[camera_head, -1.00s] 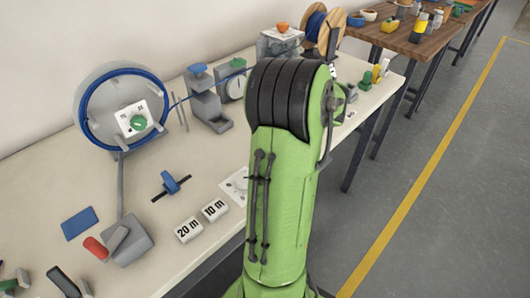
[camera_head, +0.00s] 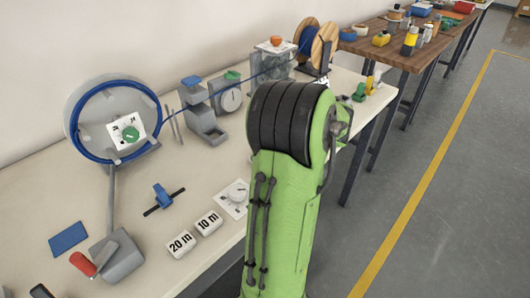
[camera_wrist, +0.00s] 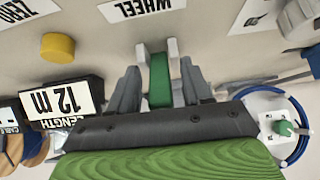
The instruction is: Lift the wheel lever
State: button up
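The wheel lever (camera_wrist: 159,80) is a green upright bar between pale grey posts, beside the upside-down "WHEEL" label (camera_wrist: 141,8) in the wrist view. My gripper (camera_wrist: 157,88) has one dark grey finger on each side of the lever. The fingers look apart, with narrow gaps beside the green bar, and I see no clear contact. In the head view my green arm hides the gripper. A small green part (camera_head: 359,92) near the table's right end may be the lever, but it is too small to be sure.
A "LENGTH 12 m" display (camera_wrist: 61,103) and a yellow button (camera_wrist: 57,47) are left of the gripper in the wrist view. The blue-rimmed coil wheel (camera_wrist: 297,150) is at lower right. A cable spool (camera_head: 325,48) stands at the bench's back. The floor (camera_head: 440,200) at right is clear.

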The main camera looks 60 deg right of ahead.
jog(key=p+v, duration=0.5)
jog(key=v, duration=1)
jog(key=shift+s+r, duration=0.3)
jog(key=w+a+r+n+g+y+p, duration=0.1)
jog(key=w+a+r+p, duration=0.4)
jog(key=a, duration=0.6)
jog(key=w+a+r+n+y+p, duration=0.15)
jog(key=w+a+r, duration=0.35)
jog(key=a, duration=0.7)
jog(key=s+a+p, duration=0.3)
jog(key=s+a, duration=0.3)
jog(key=a, duration=0.4)
jog(key=shift+s+g+h, duration=0.3)
jog(key=shift+g+h, duration=0.05)
jog(key=shift+g, duration=0.05)
